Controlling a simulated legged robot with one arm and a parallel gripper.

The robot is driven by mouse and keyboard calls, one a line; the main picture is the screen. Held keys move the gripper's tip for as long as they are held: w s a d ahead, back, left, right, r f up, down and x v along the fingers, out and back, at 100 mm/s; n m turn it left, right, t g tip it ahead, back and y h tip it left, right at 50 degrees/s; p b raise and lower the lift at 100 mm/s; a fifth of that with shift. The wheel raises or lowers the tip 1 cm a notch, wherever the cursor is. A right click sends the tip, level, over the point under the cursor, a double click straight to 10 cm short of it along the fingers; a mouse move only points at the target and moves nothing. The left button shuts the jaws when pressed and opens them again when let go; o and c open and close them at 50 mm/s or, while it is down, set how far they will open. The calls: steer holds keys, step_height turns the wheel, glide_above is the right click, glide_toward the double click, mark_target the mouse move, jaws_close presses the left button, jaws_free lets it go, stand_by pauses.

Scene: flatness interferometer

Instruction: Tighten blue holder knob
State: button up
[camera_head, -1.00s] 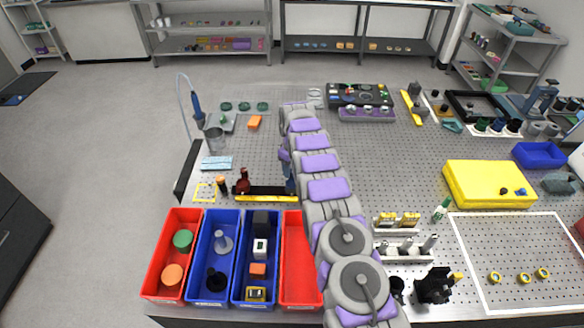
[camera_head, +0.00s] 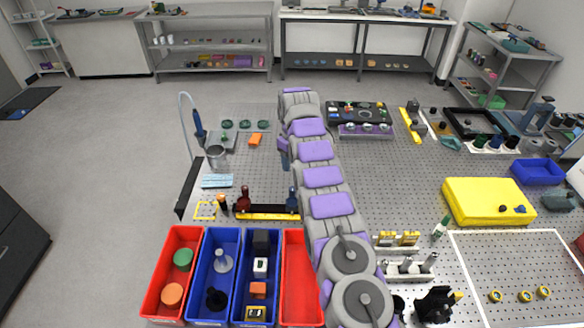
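A blue holder (camera_head: 292,194) stands at the right end of a short dark rail, close beside my arm. Its knob is too small to make out, and part of the holder may be hidden by my arm. A dark red holder (camera_head: 243,199) stands near the left end of the same rail. A yellow strip (camera_head: 266,216) runs along the rail's front. My arm reaches away from the bottom of the picture, passing just right of the blue holder. My gripper fingers are hidden behind the arm links, so contact with the knob cannot be seen.
Red and blue bins (camera_head: 173,236) stand in a row at the front left. A metal cup (camera_head: 217,158) and a blue-handled tool (camera_head: 199,133) are at the left. A yellow block (camera_head: 487,200) lies at the right. The perforated plate between it and my arm is mostly clear.

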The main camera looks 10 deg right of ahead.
steer(key=shift+r+p, duration=1.75)
steer(key=shift+r, duration=0.6)
steer(key=s+r+m+g+b, duration=0.15)
steer(key=s+r+b, duration=0.35)
steer(key=s, duration=0.8)
steer(key=s+r+m+t+b, duration=0.1)
steer(key=s+r+m+b, duration=0.15)
steer(key=s+r, duration=0.7)
steer(key=s+f+m+b, duration=0.1)
steer(key=s+f, duration=0.3)
steer(key=s, duration=0.8)
steer(key=s+f+m+g+b, duration=0.1)
steer(key=s+f, duration=0.3)
steer(key=s, duration=0.8)
steer(key=s+f+m+b, duration=0.1)
steer(key=s+f+b, duration=0.2)
steer(key=s, duration=0.9)
steer(key=shift+f+b, duration=0.3)
steer(key=shift+f, duration=0.55)
